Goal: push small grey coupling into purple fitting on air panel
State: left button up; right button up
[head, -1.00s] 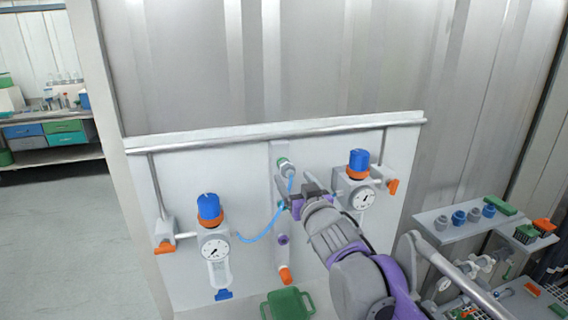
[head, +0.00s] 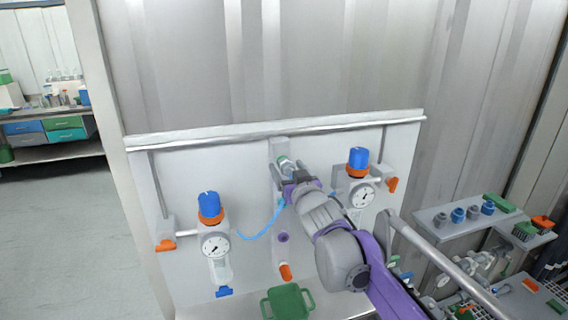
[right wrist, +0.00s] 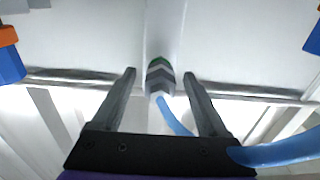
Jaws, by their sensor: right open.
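The small grey coupling (head: 288,166) sits at the green fitting (head: 281,159) high on the air panel (head: 180,250), with a blue hose (head: 262,228) hanging from it. In the right wrist view the coupling (right wrist: 160,82) shows in front of the green fitting (right wrist: 160,62). My right gripper (head: 290,180) is open and close to the coupling. In its wrist view the fingertips (right wrist: 158,74) are on either side of the coupling, with gaps to both. The purple fitting (head: 283,238) is lower on the same strip and looks empty. My left gripper is not in view.
Gauges with blue-and-orange knobs flank the strip at left (head: 210,208) and right (head: 357,162). An orange fitting (head: 285,271) is below the purple one. A shelf (head: 440,232) with blue fittings is at right.

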aim_at(291, 173)
dwell(0.8)
grip_shut()
jog(key=shift+s, duration=0.1)
dwell(0.4)
jog(key=shift+s+d+f, duration=0.1)
jog(key=shift+s+d, duration=0.2)
jog(key=shift+s, duration=0.5)
jog(key=shift+b+v, duration=0.6)
jog(key=shift+v, duration=1.5)
